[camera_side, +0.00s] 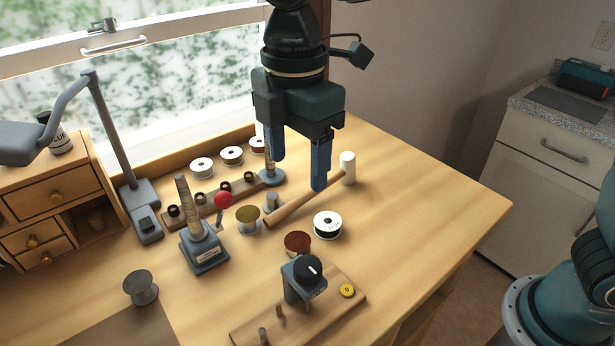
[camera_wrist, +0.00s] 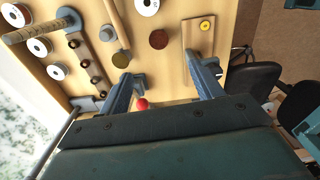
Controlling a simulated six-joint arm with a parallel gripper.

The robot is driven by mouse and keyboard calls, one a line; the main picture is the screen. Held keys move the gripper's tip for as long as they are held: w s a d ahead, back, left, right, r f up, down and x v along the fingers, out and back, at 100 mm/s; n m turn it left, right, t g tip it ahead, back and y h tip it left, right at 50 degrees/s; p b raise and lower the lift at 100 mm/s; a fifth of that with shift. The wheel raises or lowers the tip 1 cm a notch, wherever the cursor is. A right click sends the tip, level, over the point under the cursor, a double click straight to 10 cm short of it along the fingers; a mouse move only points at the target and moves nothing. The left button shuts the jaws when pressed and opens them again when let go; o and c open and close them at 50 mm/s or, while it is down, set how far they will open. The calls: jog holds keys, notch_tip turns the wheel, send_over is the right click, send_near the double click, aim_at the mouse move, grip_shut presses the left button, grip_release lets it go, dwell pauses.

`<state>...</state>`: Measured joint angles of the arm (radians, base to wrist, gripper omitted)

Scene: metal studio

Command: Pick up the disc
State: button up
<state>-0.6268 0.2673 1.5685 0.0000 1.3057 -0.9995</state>
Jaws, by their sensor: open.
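Several round pieces could be the disc. A small yellow disc (camera_side: 347,290) with tiny dark marks lies flat near the right end of a wooden board (camera_side: 330,313); it also shows in the wrist view (camera_wrist: 205,26). A copper-brown disc (camera_side: 297,241) is behind the board, and a brass-coloured disc (camera_side: 248,214) stands further left on a round stand. A white-topped black spool (camera_side: 327,225) sits to the right of both. My gripper (camera_side: 298,172) is open and empty, blue fingers down, above the table behind these pieces.
A grey knob device (camera_side: 303,280) stands on the board by the yellow disc. A wooden-handled mallet (camera_side: 305,200) lies below my gripper. A red-knobbed lever (camera_side: 222,200) and a ring mandrel (camera_side: 195,215) stand left. The table's right side (camera_side: 430,205) is clear.

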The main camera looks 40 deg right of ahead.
send_over(298, 240)
jog(key=shift+s+f, duration=0.15)
jog(key=shift+f, duration=4.2)
jog(key=shift+f, duration=0.1)
jog(key=shift+f, duration=2.5)
jog(key=shift+f, duration=0.25)
jog(key=shift+c, duration=0.3)
jog(key=c, duration=1)
